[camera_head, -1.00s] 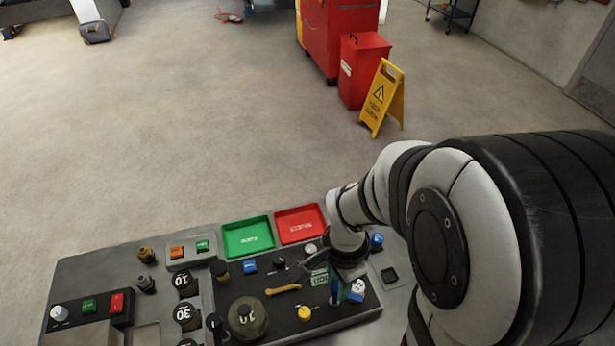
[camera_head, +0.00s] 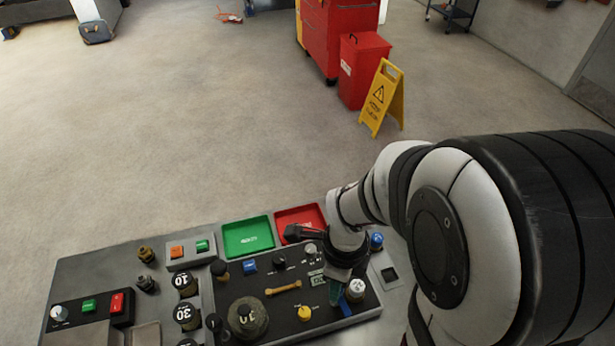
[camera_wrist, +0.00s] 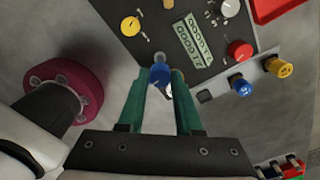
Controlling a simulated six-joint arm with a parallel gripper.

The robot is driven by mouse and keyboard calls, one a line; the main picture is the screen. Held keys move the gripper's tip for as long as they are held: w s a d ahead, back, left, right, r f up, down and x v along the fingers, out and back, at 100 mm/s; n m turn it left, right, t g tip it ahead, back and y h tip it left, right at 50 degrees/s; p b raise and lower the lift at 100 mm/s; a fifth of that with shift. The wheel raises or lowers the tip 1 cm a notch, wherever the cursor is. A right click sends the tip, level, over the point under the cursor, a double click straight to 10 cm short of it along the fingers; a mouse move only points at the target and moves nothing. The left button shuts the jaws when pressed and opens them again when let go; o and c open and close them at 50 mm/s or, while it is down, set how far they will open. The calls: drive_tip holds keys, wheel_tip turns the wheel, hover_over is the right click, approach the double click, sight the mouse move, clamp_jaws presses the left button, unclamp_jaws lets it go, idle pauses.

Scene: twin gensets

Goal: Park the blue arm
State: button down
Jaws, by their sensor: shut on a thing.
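My gripper (camera_wrist: 161,78) has green fingers, closed around a blue piece (camera_wrist: 161,73) in the wrist view. The piece lies between the fingertips at the control panel's edge, with a small grey round part just beyond it. In the head view my gripper (camera_head: 338,294) is low over the right end of the control panel (camera_head: 232,293). A blue piece with white marks (camera_head: 356,287) shows beside the fingers there. The fingers and wrist partly hide it, so how the blue arm sits in its mount cannot be told.
A green tray (camera_head: 247,237) and a red tray (camera_head: 300,216) lie behind the panel. A blue knob (camera_wrist: 240,87), a yellow knob (camera_wrist: 278,67) and a red knob (camera_wrist: 238,50) are right of the fingers. A yellow knob (camera_head: 304,313) is left of my gripper.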

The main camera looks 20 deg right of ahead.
drive_tip(key=shift+m, duration=0.7)
drive_tip(key=c, duration=0.6)
unclamp_jaws()
wheel_tip(320, 180, up, 16)
drive_tip(key=shift+f, duration=0.1)
